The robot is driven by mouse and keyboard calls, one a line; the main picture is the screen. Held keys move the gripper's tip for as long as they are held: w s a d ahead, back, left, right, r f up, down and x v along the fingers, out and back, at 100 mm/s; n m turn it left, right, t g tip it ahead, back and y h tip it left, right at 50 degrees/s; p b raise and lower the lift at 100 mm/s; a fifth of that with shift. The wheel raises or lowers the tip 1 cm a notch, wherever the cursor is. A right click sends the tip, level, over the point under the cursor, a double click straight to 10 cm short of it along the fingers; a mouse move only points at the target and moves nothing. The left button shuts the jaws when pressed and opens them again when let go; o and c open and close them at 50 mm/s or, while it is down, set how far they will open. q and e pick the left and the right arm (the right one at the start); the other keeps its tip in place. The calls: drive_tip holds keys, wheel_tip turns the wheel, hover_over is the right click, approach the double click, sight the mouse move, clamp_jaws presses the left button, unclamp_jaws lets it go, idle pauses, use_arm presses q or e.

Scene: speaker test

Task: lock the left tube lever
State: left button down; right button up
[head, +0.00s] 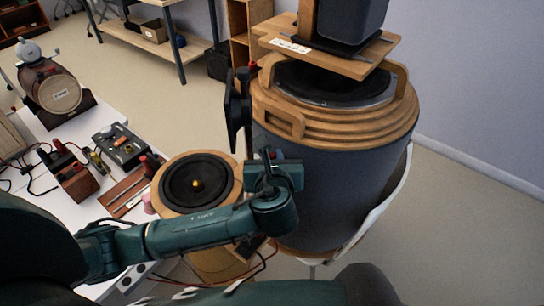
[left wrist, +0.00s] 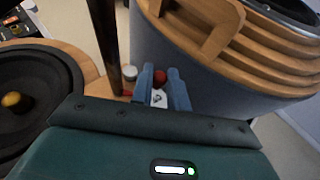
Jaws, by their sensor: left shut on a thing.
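My left gripper (head: 272,157) is beside the large dark blue drum (head: 335,185), near its left side below the wooden rim. In the left wrist view its two blue fingers (left wrist: 165,85) are closed around a small red knob (left wrist: 160,77), which I take to be the tube lever's end. A white tag with a dark mark (left wrist: 158,98) shows just below the knob. The rest of the lever is hidden by the fingers and gripper body, so its angle cannot be told. My right gripper is not in view.
A round black speaker (head: 197,185) with a brass centre stands left of the gripper. A dark upright post (left wrist: 105,45) is close left of the fingers. A wooden shelf (head: 350,62) overhangs the drum. A white table (head: 75,135) holds several devices.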

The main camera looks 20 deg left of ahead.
use_arm(q)
drive_tip(key=n+y, duration=0.1)
drive_tip(key=w+n+g+y, duration=0.1)
drive_tip(key=n+y, duration=0.1)
drive_tip(key=shift+w+d+g, duration=0.1)
drive_tip(key=shift+d+g, duration=0.1)
drive_tip(key=shift+g, duration=0.1)
drive_tip(key=shift+w+a+n+g+y, duration=0.1)
drive_tip(key=shift+w+n+g+y, duration=0.2)
drive_tip(key=shift+n+g+y, duration=0.4)
drive_tip(key=shift+w+a+n+g+y, duration=0.1)
drive_tip(key=shift+w+n+g+y, duration=0.15)
drive_tip(key=shift+n+g+y, duration=0.5)
drive_tip(key=shift+w+a+n+g+y, duration=0.1)
drive_tip(key=shift+w+n+g+y, duration=0.3)
drive_tip(key=shift+n, duration=0.45)
drive_tip(key=c, duration=1.4)
unclamp_jaws()
drive_tip(key=shift+s, duration=0.1)
drive_tip(key=shift+o, duration=0.2)
